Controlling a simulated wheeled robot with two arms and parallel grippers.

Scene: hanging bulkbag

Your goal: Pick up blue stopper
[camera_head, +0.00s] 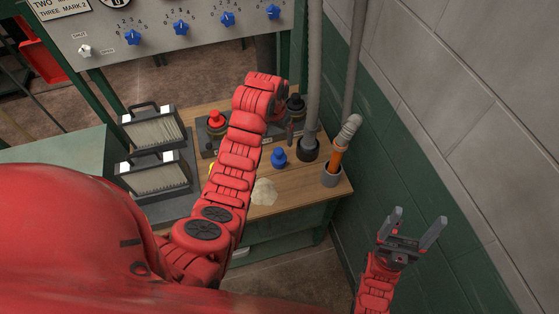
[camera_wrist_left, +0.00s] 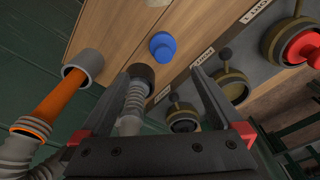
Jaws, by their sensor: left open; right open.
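The blue stopper (camera_head: 279,157) stands on the wooden table top, right of my left arm in the head view. In the left wrist view the blue stopper (camera_wrist_left: 162,45) lies beyond the fingertips, roughly between their lines, with nothing touching it. My left gripper (camera_wrist_left: 160,74) is open and empty. In the head view it is mostly hidden behind its own wrist, above and behind the stopper. My right gripper (camera_head: 409,224) is open and empty, low on the right, in front of the green wall and away from the table.
A labelled rack with a red stopper (camera_head: 217,119) and a black stopper (camera_head: 295,103) stands behind the blue one. A grey hose (camera_head: 313,75) and an orange-banded hose (camera_head: 337,155) stand in holders at right. A pale powder pile (camera_head: 264,192) lies in front. Two filter boxes (camera_head: 154,129) stand left.

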